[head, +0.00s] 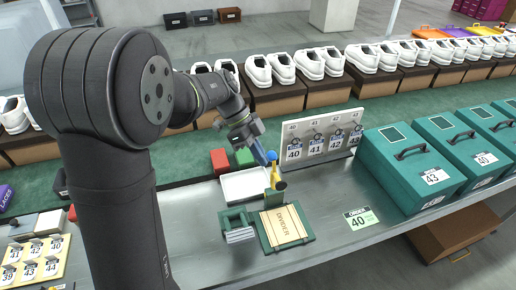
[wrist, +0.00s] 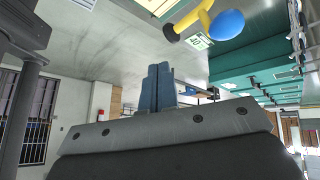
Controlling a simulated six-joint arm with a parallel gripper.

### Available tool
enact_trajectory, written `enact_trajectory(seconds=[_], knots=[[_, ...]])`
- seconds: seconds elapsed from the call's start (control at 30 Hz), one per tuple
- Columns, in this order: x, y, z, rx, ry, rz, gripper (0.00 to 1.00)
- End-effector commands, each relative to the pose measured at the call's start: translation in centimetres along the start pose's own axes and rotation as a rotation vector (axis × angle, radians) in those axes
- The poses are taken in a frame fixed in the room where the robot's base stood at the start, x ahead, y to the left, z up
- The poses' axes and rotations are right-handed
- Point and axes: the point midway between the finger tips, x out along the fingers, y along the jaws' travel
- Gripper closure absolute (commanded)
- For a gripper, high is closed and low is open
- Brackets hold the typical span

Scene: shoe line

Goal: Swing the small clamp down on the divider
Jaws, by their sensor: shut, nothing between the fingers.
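The small clamp (head: 275,174) has a yellow arm with a blue knob at its top and a black pad. It stands raised at the back edge of the green fixture. The divider (head: 284,225), a light wooden panel marked DIVIDER, lies flat in that fixture. My gripper (head: 262,155) is beside the blue knob, just left of it; I cannot tell whether they touch. In the wrist view my gripper's dark blue fingers (wrist: 157,88) are together and empty. The yellow clamp arm (wrist: 198,17) and the blue knob (wrist: 227,24) show at the top there, apart from the fingertips.
A white tray (head: 245,184) and a green block holder (head: 237,225) lie left of the divider. A tag board (head: 316,135) stands behind, right of the clamp. Green boxes (head: 410,165) fill the right. An order card (head: 361,218) lies on the bare grey table.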

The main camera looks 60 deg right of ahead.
Motion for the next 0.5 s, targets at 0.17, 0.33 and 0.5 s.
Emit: enact_trajectory(seconds=[0.17, 0.33, 0.5], knots=[[0.0, -2.6, 4.3, -0.463, 0.31, 0.0, 1.0], [-1.1, -4.9, 8.3, -0.862, 0.625, 0.049, 1.0], [-2.5, -6.7, 11.8, -1.158, 0.915, 0.151, 1.0]])
